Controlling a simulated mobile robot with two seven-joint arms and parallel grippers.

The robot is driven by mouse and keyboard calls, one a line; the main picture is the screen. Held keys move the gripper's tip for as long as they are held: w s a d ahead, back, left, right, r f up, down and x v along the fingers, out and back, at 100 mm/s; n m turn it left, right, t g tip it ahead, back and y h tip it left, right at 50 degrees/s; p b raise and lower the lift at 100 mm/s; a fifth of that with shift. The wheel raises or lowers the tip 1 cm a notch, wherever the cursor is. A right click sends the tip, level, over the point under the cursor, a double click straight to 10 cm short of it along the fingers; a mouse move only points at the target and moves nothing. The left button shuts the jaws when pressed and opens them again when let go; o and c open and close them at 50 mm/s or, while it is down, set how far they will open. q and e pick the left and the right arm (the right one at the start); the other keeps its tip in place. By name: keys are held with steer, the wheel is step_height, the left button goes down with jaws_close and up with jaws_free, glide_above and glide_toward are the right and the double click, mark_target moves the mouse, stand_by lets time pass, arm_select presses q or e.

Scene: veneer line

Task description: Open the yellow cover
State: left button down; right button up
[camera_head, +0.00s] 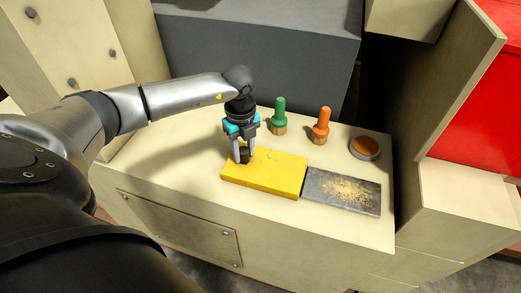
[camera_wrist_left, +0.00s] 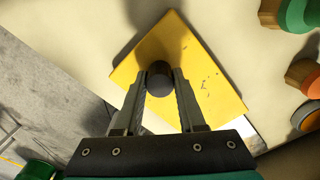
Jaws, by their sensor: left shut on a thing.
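The yellow cover (camera_head: 275,173) is a flat rectangular plate lying on the beige cabinet top. A small dark round knob (camera_head: 245,154) stands near its left end. My left gripper (camera_head: 243,157) points down over that end, with its fingers shut on the knob. In the left wrist view the knob (camera_wrist_left: 159,80) sits between the two fingertips (camera_wrist_left: 160,82), with the yellow cover (camera_wrist_left: 205,75) beneath. A dark grey plate (camera_head: 325,188) with yellowish dust on it lies against the cover's right end. My right gripper is not in view.
A green-topped knob (camera_head: 279,115), an orange-topped knob (camera_head: 321,125) and a round amber lamp (camera_head: 365,147) stand behind the cover. A dark grey block (camera_head: 260,50) rises at the back. A beige panel (camera_head: 455,75) stands at the right.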

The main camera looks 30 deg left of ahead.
arm_select(q)
steer(key=shift+a+r, duration=0.1)
steer(key=shift+a, duration=0.15)
steer(key=c, duration=0.5)
jaws_free()
step_height(320, 180, up, 15)
steer(key=b, duration=0.1)
steer(key=shift+d, duration=0.1)
stand_by(0.5)
